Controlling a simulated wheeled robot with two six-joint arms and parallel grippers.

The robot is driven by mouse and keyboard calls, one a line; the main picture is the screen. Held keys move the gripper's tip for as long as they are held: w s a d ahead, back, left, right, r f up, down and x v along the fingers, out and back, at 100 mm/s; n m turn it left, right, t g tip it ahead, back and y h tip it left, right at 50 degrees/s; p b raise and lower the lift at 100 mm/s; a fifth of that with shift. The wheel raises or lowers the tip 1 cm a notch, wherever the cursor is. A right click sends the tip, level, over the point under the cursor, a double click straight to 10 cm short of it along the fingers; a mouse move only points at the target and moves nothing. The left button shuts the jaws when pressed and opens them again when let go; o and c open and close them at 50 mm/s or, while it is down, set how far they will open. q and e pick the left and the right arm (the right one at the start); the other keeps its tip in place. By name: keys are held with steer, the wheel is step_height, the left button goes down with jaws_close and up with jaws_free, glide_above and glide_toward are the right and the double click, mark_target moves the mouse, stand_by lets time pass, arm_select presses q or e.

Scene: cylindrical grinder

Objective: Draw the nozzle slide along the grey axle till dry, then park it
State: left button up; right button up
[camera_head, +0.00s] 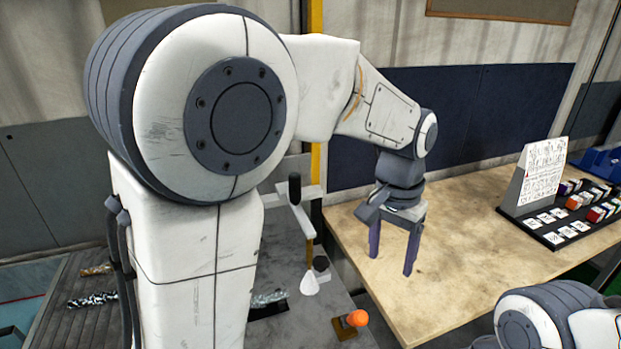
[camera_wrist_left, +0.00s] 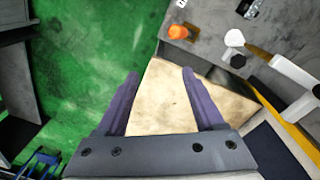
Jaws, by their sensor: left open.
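My left gripper (camera_head: 392,264) points down over the wooden table, with its two purple fingers apart and nothing between them. Its open fingers also show in the left wrist view (camera_wrist_left: 160,74). A white cone-shaped nozzle (camera_head: 310,284) hangs on a brownish tube under a white bracket with a black upright handle (camera_head: 295,189), left of the gripper and apart from it. The nozzle also shows in the left wrist view (camera_wrist_left: 234,38). A shiny grey piece (camera_head: 269,298), perhaps the axle, lies beside the nozzle, partly hidden by my left arm. My right gripper is out of view.
An orange knob (camera_head: 357,318) stands on the grey machine top near the wooden table (camera_head: 450,250). A black tray with small blocks and cards (camera_head: 560,230) and a white sign (camera_head: 538,178) are at the right. The table's left part is clear.

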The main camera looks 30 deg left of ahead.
arm_select(q)
steer(key=w+a+r+n+p, duration=0.2)
steer(key=w+a+r+n, duration=0.15)
steer(key=w+a, duration=0.7)
steer(key=n+p, duration=0.2)
steer(key=n, duration=0.1)
glide_toward(295, 190)
steer(key=shift+w+f+y, duration=0.3)
steer(key=shift+w+f, duration=0.15)
steer(key=shift+w, duration=0.25)
steer(key=shift+a+f, duration=0.25)
step_height(295, 190, down, 10)
steer(key=p, duration=0.2)
steer(key=shift+d+p, duration=0.1)
steer(key=shift+p, duration=0.3)
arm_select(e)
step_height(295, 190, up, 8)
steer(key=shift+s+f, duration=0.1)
arm_select(q)
steer(key=shift+r, duration=0.1)
jaws_close()
